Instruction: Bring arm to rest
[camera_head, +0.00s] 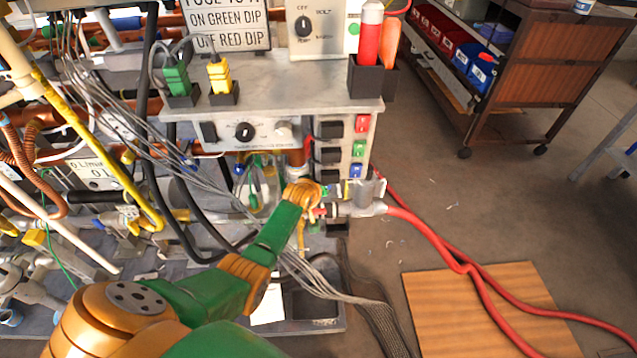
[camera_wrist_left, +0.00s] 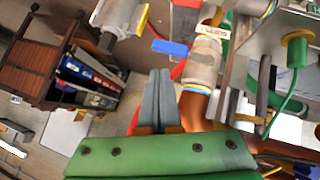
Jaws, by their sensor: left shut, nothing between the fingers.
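My left arm, green and orange, reaches in from the lower left of the head view. Its far end is at the front of the heater test bench (camera_head: 280,85), next to a grey valve fitting with a red hose (camera_head: 425,228). The fingertips are too small to make out clearly there. In the left wrist view my left gripper (camera_wrist_left: 156,95) shows two grey fingers lying together, shut and empty. A copper pipe with a pale labelled fitting (camera_wrist_left: 203,62) is just right of the fingers. My right gripper is in neither view.
The bench panel has a black knob (camera_head: 244,132) and coloured switches (camera_head: 361,123). Loose grey cables and pipes crowd the left side. The red hose runs across the floor over a wooden board (camera_head: 485,310). A wheeled cart (camera_head: 535,60) stands at upper right, with open floor before it.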

